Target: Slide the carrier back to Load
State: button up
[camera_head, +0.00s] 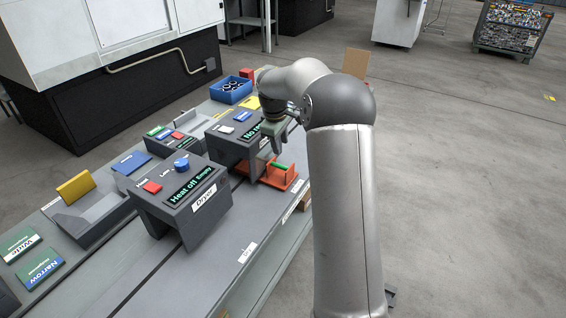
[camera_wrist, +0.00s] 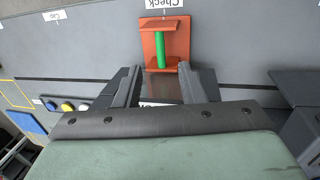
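The orange-red carrier (camera_head: 280,180) with a green bar sits on the grey bench track, right beside the far housing. In the wrist view the carrier (camera_wrist: 152,24) stands just beyond my fingertips, in front of a label reading "Check" upside down. Its green bar (camera_wrist: 160,48) lies about in line with the gap between the fingers. My gripper (camera_wrist: 159,70) is open and nothing shows clamped in it. In the head view my gripper (camera_head: 271,146) is above and beside the carrier, partly hidden by my arm. I cannot make out a Load label.
A near housing (camera_head: 180,190) with a "Heat off Empty" screen straddles the track; a far housing (camera_head: 238,145) has a partly hidden screen. A blue bin (camera_head: 231,91) stands at the far end.

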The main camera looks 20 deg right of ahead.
aim_at(284, 167)
jog(key=f, duration=0.3)
jog(key=d+f, duration=0.1)
jog(key=f, duration=0.2)
jog(key=w+f+p, duration=0.1)
jog(key=f, duration=0.3)
jog(key=shift+w+d, duration=0.1)
jog(key=shift+d, duration=0.25)
grip_shut()
